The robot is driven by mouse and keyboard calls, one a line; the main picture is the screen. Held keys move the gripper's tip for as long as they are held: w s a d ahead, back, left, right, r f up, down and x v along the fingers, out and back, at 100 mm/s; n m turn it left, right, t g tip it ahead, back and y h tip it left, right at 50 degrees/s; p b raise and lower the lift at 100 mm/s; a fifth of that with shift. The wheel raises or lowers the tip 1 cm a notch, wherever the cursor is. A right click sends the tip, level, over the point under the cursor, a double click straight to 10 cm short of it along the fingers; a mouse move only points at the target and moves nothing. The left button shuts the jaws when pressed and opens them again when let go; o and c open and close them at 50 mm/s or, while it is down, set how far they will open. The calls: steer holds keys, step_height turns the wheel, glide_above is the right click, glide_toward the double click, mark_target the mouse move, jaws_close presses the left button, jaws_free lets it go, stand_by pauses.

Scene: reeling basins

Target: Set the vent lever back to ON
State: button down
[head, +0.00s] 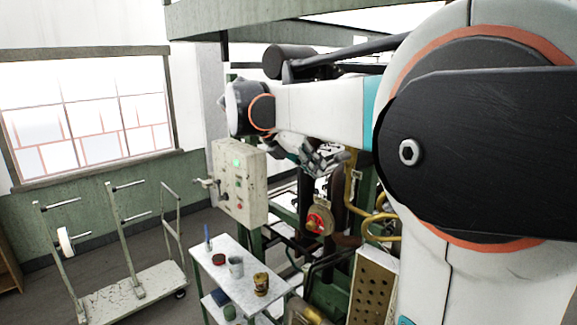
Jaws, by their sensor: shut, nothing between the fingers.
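My gripper (330,163) is shut and empty. In the picture it hangs in front of the machine, to the right of a pale control box (248,190) and above a round tan fitting with a red part (318,221). The box has a green lamp (237,162) and small red buttons on its front. A metal lever-like handle (207,183) sticks out from the box's left side. No lettering is readable, so I cannot tell which part is the vent lever or its setting. My gripper shows no clear contact with any of these.
A white side table (222,259) holds a cup (236,267), a can (261,284) and other small items in front of the box. A wheeled rack (130,294) stands at the left. Yellow pipes (377,228) and machine frames crowd the right. Some floor is free between rack and table.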

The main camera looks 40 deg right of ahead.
steer(key=shift+s+d+f+b, duration=0.1)
steer(key=shift+s+f+b, duration=0.85)
steer(key=shift+f+b, duration=0.1)
steer(key=shift+r+p, duration=0.55)
steer(key=shift+r, duration=0.25)
steer(key=w+a+r+b, duration=0.1)
steer(key=w+a+r, duration=0.1)
steer(key=w+a, duration=0.6)
steer(key=a, duration=0.2)
steer(key=shift+w+a+r+b, duration=0.15)
steer(key=shift+a+r+b, duration=0.15)
steer(key=shift+a, duration=0.1)
steer(key=shift+a, duration=0.1)
